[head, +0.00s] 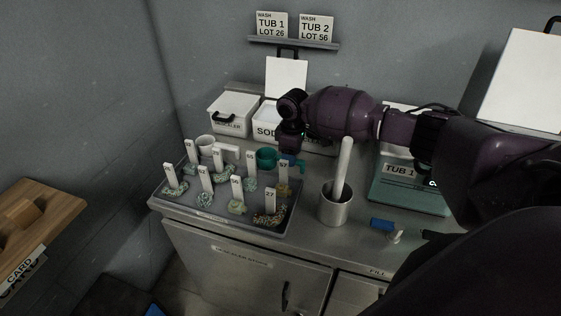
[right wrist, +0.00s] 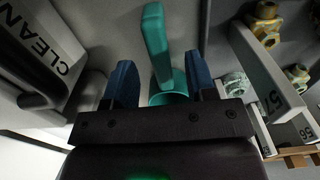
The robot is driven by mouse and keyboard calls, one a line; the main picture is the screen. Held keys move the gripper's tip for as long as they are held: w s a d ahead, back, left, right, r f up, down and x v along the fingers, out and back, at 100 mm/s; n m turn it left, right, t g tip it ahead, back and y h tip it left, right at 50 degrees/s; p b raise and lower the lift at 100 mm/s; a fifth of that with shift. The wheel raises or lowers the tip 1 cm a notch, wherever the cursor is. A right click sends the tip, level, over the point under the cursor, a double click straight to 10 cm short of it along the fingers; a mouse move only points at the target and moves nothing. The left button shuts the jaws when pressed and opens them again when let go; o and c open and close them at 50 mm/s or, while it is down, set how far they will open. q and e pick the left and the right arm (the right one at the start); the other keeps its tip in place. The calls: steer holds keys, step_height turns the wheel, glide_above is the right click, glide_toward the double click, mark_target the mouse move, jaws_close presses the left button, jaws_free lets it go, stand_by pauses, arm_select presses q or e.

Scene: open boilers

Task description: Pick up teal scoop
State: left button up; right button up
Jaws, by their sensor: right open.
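The teal scoop (head: 267,155) lies at the back right of the grey tray (head: 215,219), behind the tagged pieces, in the head view. My right gripper (head: 291,162) is over the tray's back right corner, right by the scoop and partly covering it. In the right wrist view, the scoop's handle (right wrist: 157,42) runs between the two blue fingers of my right gripper (right wrist: 161,82), with a gap on each side. The fingers are open. The scoop's cup is partly hidden behind the gripper body. My left gripper is not in view.
Several upright numbered tags (head: 207,179) with lumpy pieces fill the tray. A steel cup (head: 334,208) with a white rod stands right of it. A white lidded box (head: 233,114) stands behind.

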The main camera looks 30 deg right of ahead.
step_height(320, 180, down, 4)
steer(key=shift+f, duration=0.1)
jaws_close()
stand_by(0.4)
